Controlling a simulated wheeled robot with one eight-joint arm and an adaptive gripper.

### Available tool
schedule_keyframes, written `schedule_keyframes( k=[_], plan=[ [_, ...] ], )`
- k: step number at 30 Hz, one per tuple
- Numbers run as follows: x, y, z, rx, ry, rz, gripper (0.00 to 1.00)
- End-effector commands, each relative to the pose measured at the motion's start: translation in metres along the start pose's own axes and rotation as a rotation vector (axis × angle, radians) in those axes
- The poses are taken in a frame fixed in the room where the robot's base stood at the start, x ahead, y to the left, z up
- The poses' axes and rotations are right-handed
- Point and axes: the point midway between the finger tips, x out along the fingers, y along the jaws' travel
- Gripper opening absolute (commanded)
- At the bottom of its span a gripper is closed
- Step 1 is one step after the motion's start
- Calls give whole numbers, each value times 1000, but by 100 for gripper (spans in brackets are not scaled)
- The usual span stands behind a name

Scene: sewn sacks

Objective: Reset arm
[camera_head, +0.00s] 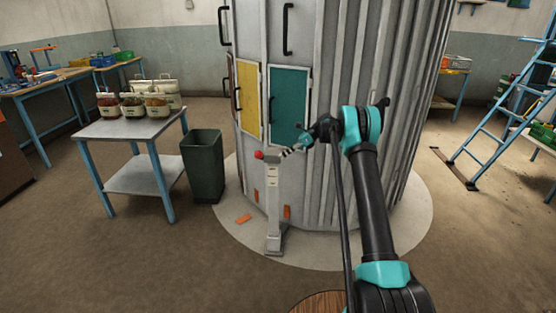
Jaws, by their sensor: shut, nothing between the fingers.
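My arm rises from the lower right of the view and bends at a dark and teal joint. Its far end with my gripper (285,154) points left, in front of the grey metal silo and near the red ball on top of a pale post (273,205). My gripper is small and partly hard to make out here; its fingers are together and hold nothing. I cannot tell whether it touches the post.
The silo (348,60) has a yellow panel (249,98) and a teal panel (289,105). A dark green bin (204,165) stands beside a metal table (130,124) with several sacks (132,106). A blue ladder (500,110) is at right. Open floor lies at front left.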

Motion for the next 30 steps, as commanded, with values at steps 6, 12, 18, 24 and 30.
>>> schedule_keyframes(
  k=[6, 12, 18, 24, 30],
  plan=[
    [-4, -1, -1, 0, 0, 0, 0],
    [-4, -1, 0, -1, 1, -1, 0],
    [-15, 15, 3, -74, 35, -32, 0],
    [-39, 59, 4, -263, 133, -96, 0],
    [-61, 113, -4, -470, 254, -142, 0]
  ],
)
